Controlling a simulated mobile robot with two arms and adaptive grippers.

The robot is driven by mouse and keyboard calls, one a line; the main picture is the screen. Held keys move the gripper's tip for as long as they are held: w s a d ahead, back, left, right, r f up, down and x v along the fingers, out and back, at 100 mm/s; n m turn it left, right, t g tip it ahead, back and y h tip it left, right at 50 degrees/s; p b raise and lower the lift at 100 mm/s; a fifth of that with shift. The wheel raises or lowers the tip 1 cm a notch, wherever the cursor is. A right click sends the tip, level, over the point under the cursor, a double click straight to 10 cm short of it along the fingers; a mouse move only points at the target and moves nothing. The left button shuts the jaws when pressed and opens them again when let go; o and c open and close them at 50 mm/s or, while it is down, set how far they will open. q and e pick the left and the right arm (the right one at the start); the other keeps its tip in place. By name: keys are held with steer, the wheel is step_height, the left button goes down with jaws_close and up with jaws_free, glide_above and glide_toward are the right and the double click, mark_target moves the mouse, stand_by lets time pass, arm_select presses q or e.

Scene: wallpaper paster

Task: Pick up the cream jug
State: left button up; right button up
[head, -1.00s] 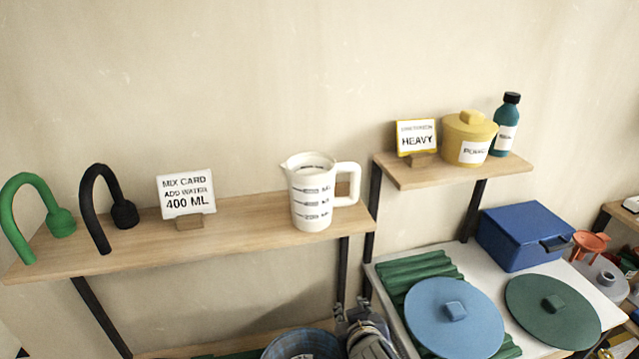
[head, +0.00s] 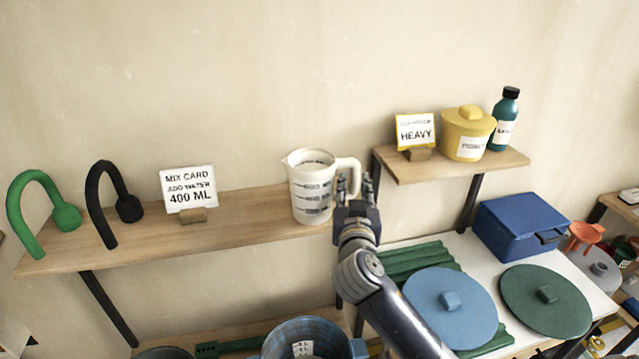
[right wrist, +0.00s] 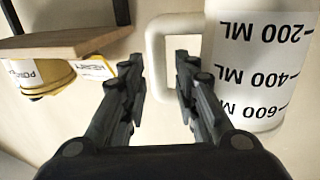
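The cream jug (head: 311,190) stands upright on the wooden shelf, with measuring marks on its side and its handle toward the right. It also shows in the right wrist view (right wrist: 262,50), upside down, with its handle (right wrist: 158,60) in front of the fingers. My right gripper (head: 355,186) is at the handle in the head view. In the right wrist view its two fingers (right wrist: 160,78) are apart, with part of the handle ahead and between them. I cannot tell whether they touch it. My left gripper is not in view.
A mix card (head: 188,190) and black (head: 104,205) and green (head: 30,215) hooked objects share the shelf (head: 250,215). A higher shelf (head: 450,166) at right holds a yellow pot (head: 466,125), a card (head: 415,130) and a teal bottle (head: 504,120). A blue bucket (head: 285,345) stands below.

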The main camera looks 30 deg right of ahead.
mark_target(355, 180)
steer(key=p+x, duration=0.1)
steer(key=x, duration=0.2)
steer(key=shift+w+d+r, duration=0.1)
steer(key=shift+d+r, duration=0.1)
steer(key=shift+d, duration=0.1)
steer(key=shift+w+d+f+p, duration=0.15)
steer(key=shift+w+p, duration=0.15)
steer(key=shift+w, duration=0.05)
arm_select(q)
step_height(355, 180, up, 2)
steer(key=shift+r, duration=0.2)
arm_select(e)
steer(key=shift+s, duration=0.1)
jaws_close()
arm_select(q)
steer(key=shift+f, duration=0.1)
arm_select(e)
steer(key=shift+r, duration=0.3)
